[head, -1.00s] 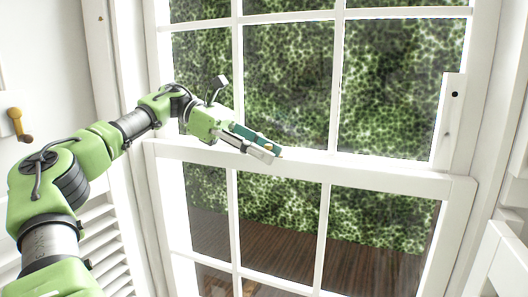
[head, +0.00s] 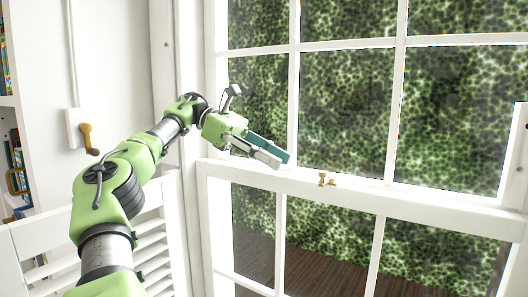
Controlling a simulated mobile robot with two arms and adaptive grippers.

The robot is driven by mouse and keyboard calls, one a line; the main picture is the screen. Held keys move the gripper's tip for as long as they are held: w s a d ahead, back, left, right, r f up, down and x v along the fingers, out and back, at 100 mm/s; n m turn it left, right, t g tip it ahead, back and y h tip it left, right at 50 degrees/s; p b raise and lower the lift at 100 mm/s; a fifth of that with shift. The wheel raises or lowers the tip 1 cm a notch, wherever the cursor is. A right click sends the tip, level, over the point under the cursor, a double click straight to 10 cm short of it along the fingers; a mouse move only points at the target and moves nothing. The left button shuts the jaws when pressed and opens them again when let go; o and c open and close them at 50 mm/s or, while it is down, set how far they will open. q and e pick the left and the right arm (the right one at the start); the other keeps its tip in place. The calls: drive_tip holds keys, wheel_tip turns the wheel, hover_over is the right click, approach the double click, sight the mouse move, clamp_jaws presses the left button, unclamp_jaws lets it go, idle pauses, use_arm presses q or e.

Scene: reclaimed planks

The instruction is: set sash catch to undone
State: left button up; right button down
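The sash catch (head: 326,180) is a small brass fitting on top of the meeting rail (head: 350,193) of the white sash window. It is too small to tell which way its lever is turned. My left gripper (head: 284,162) is left of the catch, just above the rail and apart from it. Its teal finger and grey finger lie close side by side, pointing right and down. Nothing shows between them, but I cannot tell whether they meet. My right gripper is not in view.
A brass hook-like handle (head: 88,138) sits on a white wall plate at left. White louvred shutters (head: 155,235) stand below my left arm, and a bookshelf (head: 12,160) is at the far left. The rail right of the catch is clear.

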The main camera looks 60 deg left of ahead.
use_arm(q)
drive_tip(key=shift+v, duration=1.2)
drive_tip(key=shift+d, duration=0.2)
